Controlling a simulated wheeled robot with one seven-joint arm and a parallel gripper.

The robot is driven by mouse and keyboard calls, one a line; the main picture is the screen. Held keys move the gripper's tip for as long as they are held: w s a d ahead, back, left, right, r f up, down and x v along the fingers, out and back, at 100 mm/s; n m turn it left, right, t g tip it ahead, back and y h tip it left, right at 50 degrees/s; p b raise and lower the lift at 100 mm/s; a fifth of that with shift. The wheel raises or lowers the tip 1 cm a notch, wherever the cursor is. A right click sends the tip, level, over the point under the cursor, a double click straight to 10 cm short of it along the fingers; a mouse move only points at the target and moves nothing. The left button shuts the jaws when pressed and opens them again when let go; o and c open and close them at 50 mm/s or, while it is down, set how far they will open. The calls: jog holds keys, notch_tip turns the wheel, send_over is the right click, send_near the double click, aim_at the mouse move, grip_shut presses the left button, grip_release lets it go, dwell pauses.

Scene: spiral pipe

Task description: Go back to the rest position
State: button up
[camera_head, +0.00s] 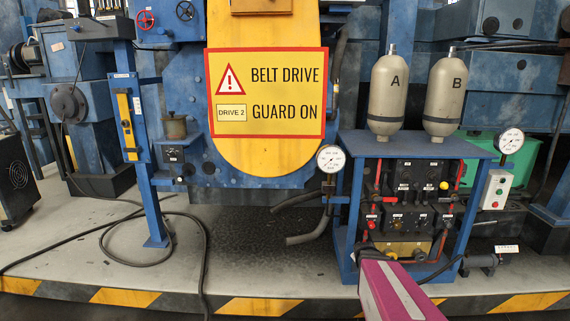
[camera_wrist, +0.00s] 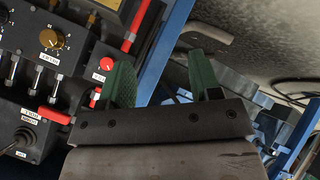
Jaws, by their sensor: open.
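My gripper (camera_wrist: 162,82) shows in the wrist view with its two green fingers apart and nothing visible between them. It is in front of the control panel (camera_wrist: 45,75), which fills the left of that view with a knob, switches and red levers. In the head view my pink and white arm reaches up from the bottom edge toward the lower part of the same panel (camera_head: 414,172). The arm's end hides part of the panel's lower edge there. Whether the fingers touch anything cannot be told.
The panel sits in a blue frame (camera_head: 349,240) carrying grey cylinders A (camera_head: 388,95) and B (camera_head: 445,95) and gauges (camera_head: 330,158). A yellow belt guard (camera_head: 265,160) stands left of it. A black cable (camera_head: 150,212) lies on the platform, whose edge has yellow-black stripes (camera_head: 258,306).

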jog(key=s+a+r+m+g+y, duration=0.2)
jog(key=s+a+m+g, duration=0.3)
jog(key=s+a+g, duration=0.4)
jog(key=s+a+r, duration=0.1)
jog(key=s+a, duration=0.4)
jog(key=s, duration=0.3)
jog(key=shift+m+y, duration=0.3)
jog(key=shift+y, duration=0.1)
